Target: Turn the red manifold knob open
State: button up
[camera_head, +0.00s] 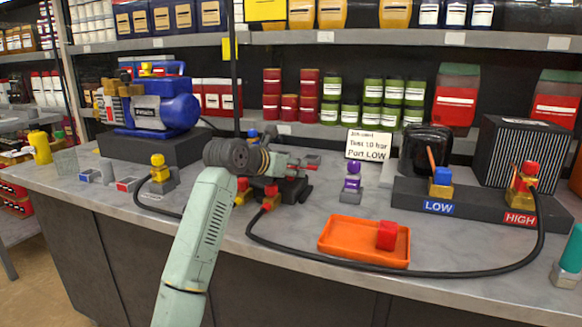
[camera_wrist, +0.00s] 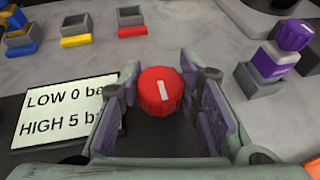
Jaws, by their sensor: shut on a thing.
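The red manifold knob (camera_wrist: 153,92) shows in the wrist view as a round, ribbed knob with a white line, nearly upright in the picture and leaning slightly. My gripper (camera_wrist: 160,100) is shut on it, one finger on each side. In the head view my gripper (camera_head: 288,168) is over the dark manifold (camera_head: 293,192) at the middle of the bench, with red and yellow fittings at its front. My arm and gripper hide much of the manifold there, and I cannot make out the knob clearly.
A readout (camera_wrist: 68,108) says LOW 0 and HIGH 5, cut off at the edge. A sign (camera_head: 369,145) reads Port LOW. A purple-topped part (camera_head: 351,182) stands right of the manifold. An orange tray (camera_head: 345,238) holds a red block. A black hose (camera_head: 400,271) crosses the front.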

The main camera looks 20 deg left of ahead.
jog(key=shift+y+b, duration=0.3)
jog(key=shift+b, duration=0.05)
jog(key=shift+f+n+y+b, duration=0.15)
jog(key=shift+n+y+b, duration=0.45)
jog(key=shift+n+b, duration=0.1)
jog(key=n+y+b, duration=0.3)
jog(key=y+b, duration=0.1)
jog(key=shift+d+f, duration=0.1)
jog(key=n+g+y+b, duration=0.2)
jog(key=n+y+b, duration=0.3)
jog(key=b, duration=0.1)
jog(key=shift+n+y, duration=0.4)
jog(key=n+g+y, duration=0.1)
jog(key=n+g, duration=0.1)
jog(key=n+g+y, duration=0.2)
jog(key=shift+r+y, duration=0.3)
jog(key=shift+r, duration=0.1)
jog(key=n+g+y+p, duration=0.1)
jog(key=n+g, duration=0.1)
jog(key=n, duration=0.1)
jog(key=shift+g, duration=0.4)
jog(key=shift+n+g+p, duration=0.3)
jog(key=shift+p, duration=0.05)
jog(key=shift+f+g, duration=0.15)
jog(key=shift+g, duration=0.15)
